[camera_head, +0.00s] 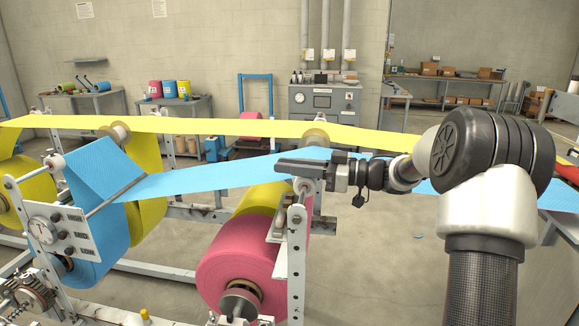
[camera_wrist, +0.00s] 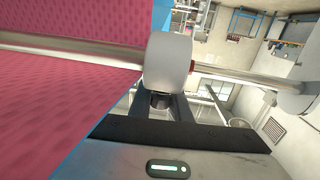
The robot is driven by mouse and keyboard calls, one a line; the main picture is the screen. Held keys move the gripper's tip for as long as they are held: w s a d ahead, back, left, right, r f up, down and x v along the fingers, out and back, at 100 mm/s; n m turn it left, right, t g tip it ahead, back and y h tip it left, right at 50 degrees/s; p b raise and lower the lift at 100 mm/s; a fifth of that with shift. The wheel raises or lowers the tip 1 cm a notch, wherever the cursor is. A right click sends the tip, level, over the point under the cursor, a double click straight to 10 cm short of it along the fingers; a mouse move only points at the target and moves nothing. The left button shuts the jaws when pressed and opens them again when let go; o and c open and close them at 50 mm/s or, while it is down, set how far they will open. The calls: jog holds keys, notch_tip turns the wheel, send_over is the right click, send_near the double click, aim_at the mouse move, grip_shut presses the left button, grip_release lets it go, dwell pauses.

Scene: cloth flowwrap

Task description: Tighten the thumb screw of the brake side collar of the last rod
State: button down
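A polished rod (camera_wrist: 70,48) runs across the wrist view, and a white round collar (camera_wrist: 168,64) sits on it near the middle. A short dark knob, seemingly the thumb screw (camera_wrist: 160,99), sticks out of the collar towards my gripper (camera_wrist: 161,106). The dark fingers stand on either side of the knob, close up to the collar. I cannot tell whether they touch or clamp the knob.
A pink film roll (camera_head: 240,255) is below and left of my gripper; its pink web (camera_wrist: 60,100) fills the left of the wrist view. Blue film (camera_head: 210,175) and yellow film (camera_head: 220,126) stretch close by. A side plate with a dial (camera_head: 45,232) stands at left.

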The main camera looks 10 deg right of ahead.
jog(key=shift+w+m+t+h, duration=0.1)
jog(key=shift+m+t+h, duration=0.25)
jog(key=shift+t, duration=0.25)
jog(key=d+m+t+h+b, duration=0.1)
jog(key=m+t+h+b, duration=0.2)
jog(key=m+h, duration=0.1)
jog(key=w+d+m+t+h+b, duration=0.1)
jog(key=m+t+h+b, duration=0.2)
jog(key=h+b, duration=0.1)
jog(key=w+d+m+t+h+b, duration=0.1)
jog(key=m+t+h+b, duration=0.2)
jog(key=h, duration=0.3)
jog(key=shift+w+d+f+m+t+b, duration=0.15)
jog(key=shift+m+t+b, duration=0.3)
jog(key=shift+m, duration=0.4)
jog(key=c, duration=1.7)
grip_release()
jog(key=shift+o, duration=0.2)
jog(key=shift+r, duration=0.2)
